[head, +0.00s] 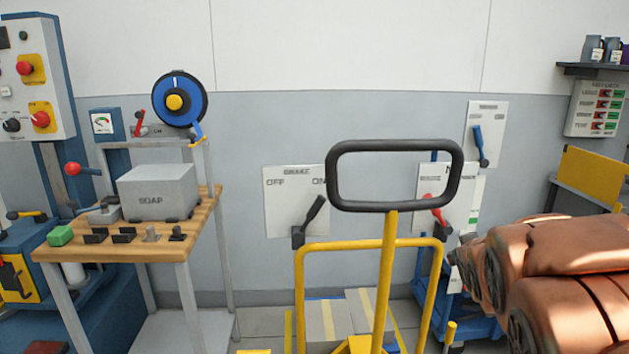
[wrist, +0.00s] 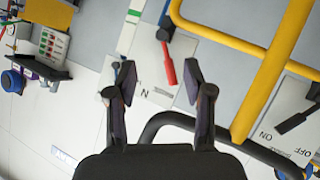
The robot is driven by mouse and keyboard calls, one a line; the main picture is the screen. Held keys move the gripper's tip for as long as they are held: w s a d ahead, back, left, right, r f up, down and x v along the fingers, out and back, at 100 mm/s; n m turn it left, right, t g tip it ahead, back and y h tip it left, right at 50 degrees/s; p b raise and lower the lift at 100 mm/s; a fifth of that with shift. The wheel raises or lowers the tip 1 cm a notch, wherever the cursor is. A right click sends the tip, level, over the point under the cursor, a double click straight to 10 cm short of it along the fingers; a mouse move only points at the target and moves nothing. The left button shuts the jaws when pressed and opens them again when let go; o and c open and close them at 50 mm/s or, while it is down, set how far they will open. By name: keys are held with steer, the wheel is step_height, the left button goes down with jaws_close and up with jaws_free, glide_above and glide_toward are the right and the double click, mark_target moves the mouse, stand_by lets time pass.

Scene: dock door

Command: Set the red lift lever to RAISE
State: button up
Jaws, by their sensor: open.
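The red lever (head: 435,210) is on a white wall panel (head: 425,182) right of centre in the head view, partly behind a black loop handle. Its grip tilts up and slightly left. My gripper (wrist: 156,84) is open and empty, and the lever is not clasped. The panel lettering is mostly hidden; I can read only an "N", so I cannot tell which mark the lever stands at.
A yellow pallet-truck frame (head: 389,275) with a black loop handle (head: 394,147) stands before the panel, close beside my gripper. A BRAKE panel (head: 287,220) with a black lever is to the left. A blue lever (head: 479,145) is above right. A workbench (head: 135,247) stands at left.

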steer(key=s+a+r+g+y+p, duration=0.1)
steer(key=s+a+g+p, duration=0.3)
steer(key=s, duration=0.9)
steer(key=s+a+r+g+y+p, duration=0.2)
steer(key=s+a+g+p, duration=0.3)
steer(key=s, duration=0.8)
steer(key=s+a+r+m+g+y+p, duration=0.1)
steer(key=s+a+r+g+p, duration=0.2)
steer(key=s, duration=1.1)
steer(key=a+g+p, duration=0.1)
steer(key=a+p, duration=0.2)
steer(key=p, duration=0.2)
steer(key=shift+r, duration=0.25)
